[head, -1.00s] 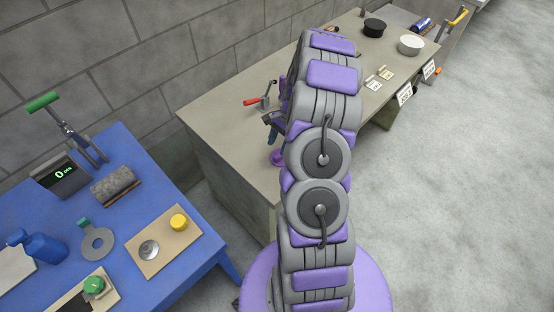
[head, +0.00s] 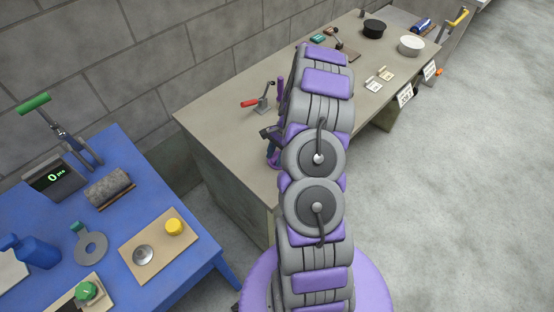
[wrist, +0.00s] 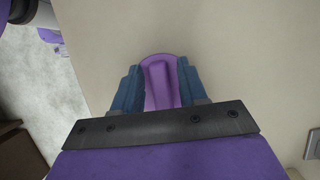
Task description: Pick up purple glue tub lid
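Contact between the fingers and the lid cannot be made out. The fingers hide part of the lid's sides. In the head view, my gripper is low over the near left part of the grey bench (head: 225,118), partly hidden by my arm, with a bit of purple under it.
A black pot (head: 374,29), a white bowl (head: 411,46) and small cards (head: 378,80) are farther along. A blue table (head: 195,268) with several items is at left.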

